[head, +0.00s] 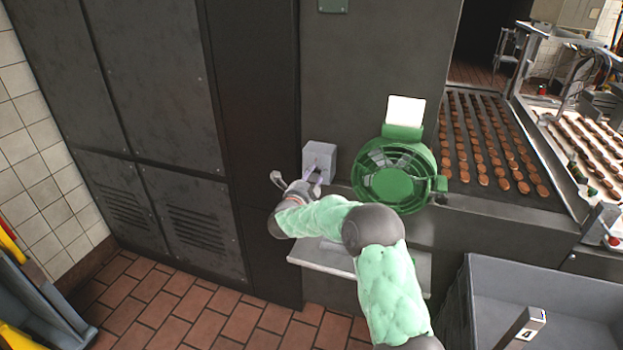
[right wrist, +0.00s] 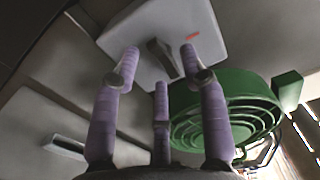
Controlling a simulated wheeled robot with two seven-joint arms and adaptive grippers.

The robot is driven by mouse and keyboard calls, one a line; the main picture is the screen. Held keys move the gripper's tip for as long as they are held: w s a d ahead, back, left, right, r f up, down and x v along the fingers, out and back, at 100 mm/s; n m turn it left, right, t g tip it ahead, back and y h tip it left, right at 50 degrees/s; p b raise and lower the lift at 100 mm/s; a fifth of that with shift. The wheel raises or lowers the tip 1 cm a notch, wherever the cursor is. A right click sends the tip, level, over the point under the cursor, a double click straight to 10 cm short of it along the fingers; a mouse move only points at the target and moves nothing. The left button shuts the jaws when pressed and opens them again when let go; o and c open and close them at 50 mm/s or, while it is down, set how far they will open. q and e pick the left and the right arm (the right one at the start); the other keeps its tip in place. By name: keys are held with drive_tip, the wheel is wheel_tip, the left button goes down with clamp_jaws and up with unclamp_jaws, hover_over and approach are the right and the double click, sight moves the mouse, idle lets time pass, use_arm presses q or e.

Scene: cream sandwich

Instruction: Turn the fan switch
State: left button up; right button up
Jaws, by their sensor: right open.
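The fan switch is a pale grey box (head: 319,158) on the dark machine wall, left of the green fan (head: 395,175). In the right wrist view the box's white face (right wrist: 190,25) carries a dark lever-like knob (right wrist: 162,57) and a small red mark. My right gripper (head: 312,184) is right in front of the box, partly hidden by its own wrist. In the right wrist view its purple fingers (right wrist: 160,68) are spread, open, with the knob between the two upper tips. Contact with the knob cannot be told. My left gripper is not in view.
The green fan also shows right of the fingers in the right wrist view (right wrist: 240,115). A grey ledge (head: 345,262) lies below my right forearm. A grey crate (head: 560,268) stands at lower right. A conveyor with rows of brown cookies (head: 480,150) runs at right.

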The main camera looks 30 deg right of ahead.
drive_tip(key=shift+w+d, duration=0.15)
drive_tip(key=shift+d, duration=0.15)
clamp_jaws()
